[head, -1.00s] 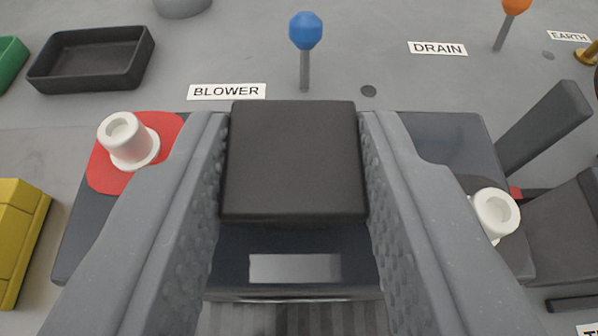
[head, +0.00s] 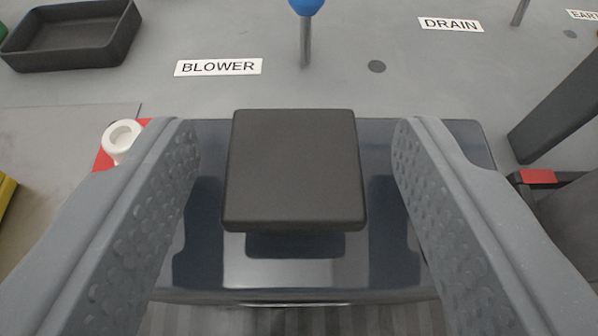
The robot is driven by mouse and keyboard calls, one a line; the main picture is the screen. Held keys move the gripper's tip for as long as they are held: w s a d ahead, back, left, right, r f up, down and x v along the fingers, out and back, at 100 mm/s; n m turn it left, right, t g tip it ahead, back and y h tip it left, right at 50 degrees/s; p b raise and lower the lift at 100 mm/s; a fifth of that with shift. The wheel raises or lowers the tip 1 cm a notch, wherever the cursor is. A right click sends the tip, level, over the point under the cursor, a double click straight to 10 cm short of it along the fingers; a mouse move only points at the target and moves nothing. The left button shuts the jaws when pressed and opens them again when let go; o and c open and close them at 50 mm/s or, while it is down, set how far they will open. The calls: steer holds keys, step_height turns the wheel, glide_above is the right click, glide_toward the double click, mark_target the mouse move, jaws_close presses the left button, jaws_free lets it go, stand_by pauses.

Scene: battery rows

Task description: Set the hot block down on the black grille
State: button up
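A matte black block (head: 292,170) sits between the fingers of my gripper (head: 295,172), in the middle of the view. The gripper is open, with a gap on each side of the block. The block is on or just over a wide glossy dark top (head: 400,265). A white post (head: 120,140) on a red patch (head: 103,161) shows beside the left finger. Which of these is the hot block is not clear. A ribbed grey-black surface (head: 290,320) shows at the bottom edge; I cannot tell whether it is the grille.
A black tray (head: 70,65) lies at the back left. BLOWER (head: 218,67) and DRAIN (head: 451,25) labels lie on the grey surface. A blue-topped post (head: 306,35) stands behind the block. A dark upright slab (head: 560,110) and a red piece (head: 537,177) are at the right.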

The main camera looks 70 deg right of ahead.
steer(key=v, duration=1.2)
steer(key=shift+p, duration=0.45)
steer(key=w+a+r+n+t+y, duration=0.1)
steer(key=w+a+r+t+y, duration=0.2)
steer(key=w+r, duration=0.4)
steer(key=w+a+r+n+t+y, duration=0.1)
steer(key=w+a+r+t, duration=0.3)
steer(key=r, duration=0.5)
steer(key=a+r+n+t+y, duration=0.2)
steer(key=a+r+y, duration=0.15)
steer(key=r, duration=0.55)
steer(key=a+r+n+t+y, duration=0.25)
steer(key=a+r, duration=0.25)
steer(key=r, duration=0.3)
steer(key=s+a+r+n+t+y, duration=0.1)
steer(key=s+a+r+n+y, duration=0.15)
steer(key=r, duration=0.35)
steer(key=s+a+r+n+y, duration=0.1)
steer(key=s+a+r+n, duration=0.2)
steer(key=r, duration=0.4)
steer(key=s+d+r+n, duration=0.1)
steer(key=s+r, duration=0.2)
steer(key=s, duration=0.5)
steer(key=s+d+r+n+g, duration=0.1)
steer(key=s+r, duration=0.3)
steer(key=s, duration=0.4)
steer(key=shift+d+h, duration=0.2)
steer(key=shift+h, duration=0.25)
